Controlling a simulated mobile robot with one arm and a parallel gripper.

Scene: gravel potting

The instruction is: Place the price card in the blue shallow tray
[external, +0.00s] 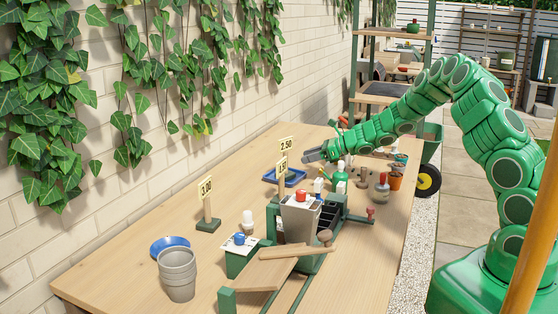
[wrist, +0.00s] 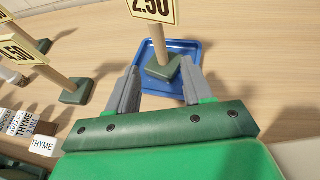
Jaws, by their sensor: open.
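The blue shallow tray (external: 297,180) lies on the table near the wall. It also shows in the wrist view (wrist: 203,50). The 2.50 price card (external: 286,144), a cream sign on a wooden post with a green base, stands upright; in the wrist view its green base (wrist: 160,69) appears inside the tray. My gripper (external: 313,154) reaches in from the right at the tray. In the wrist view my gripper (wrist: 160,74) is open, with one finger on each side of the card's base and visible gaps. The tray's near edge is partly hidden by my gripper.
Another price card (external: 281,166) stands close to the tray, and a 3.00 card (external: 206,188) stands further left. A green tool caddy (external: 327,212), a spray bottle (external: 340,178), grey pots (external: 177,271) and a blue saucer (external: 169,243) occupy the table. Bare tabletop lies beyond the tray.

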